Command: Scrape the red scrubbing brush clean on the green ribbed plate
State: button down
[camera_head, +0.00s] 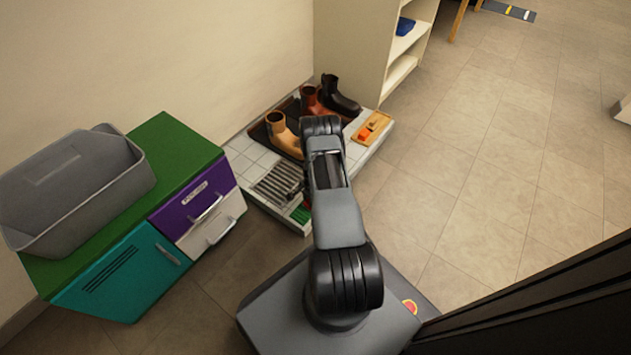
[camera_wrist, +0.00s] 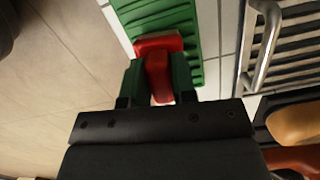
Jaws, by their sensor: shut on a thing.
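The red scrubbing brush (camera_wrist: 157,46) is in my gripper (camera_wrist: 158,80) in the wrist view. Its red handle sits between the two green fingers, which are shut on it. The brush head is at or just over the green ribbed plate (camera_wrist: 185,18); I cannot tell whether it touches. The plate also shows in the head view (camera_head: 300,215), partly behind my arm, at the front edge of the white tiled platform (camera_head: 245,162). My gripper and the brush are mostly hidden behind my arm in the head view.
A metal grate (camera_head: 278,183) lies beside the plate. Boots (camera_head: 284,135) stand in a dark tray behind it. A wooden tray (camera_head: 372,129) with orange items lies at the platform's right. A green-topped cabinet (camera_head: 175,150) carrying a grey bin (camera_head: 75,185) stands left. The floor at right is clear.

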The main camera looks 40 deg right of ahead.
jog(key=a, duration=0.2)
jog(key=s+a+p, duration=0.1)
jog(key=a, duration=0.1)
jog(key=shift+a, duration=0.4)
jog(key=shift+r+p, duration=0.4)
jog(key=shift+p, duration=0.05)
jog(key=shift+r+p, duration=0.3)
jog(key=shift+r, duration=0.55)
jog(key=shift+r+p, duration=1.95)
jog(key=shift+r, duration=0.85)
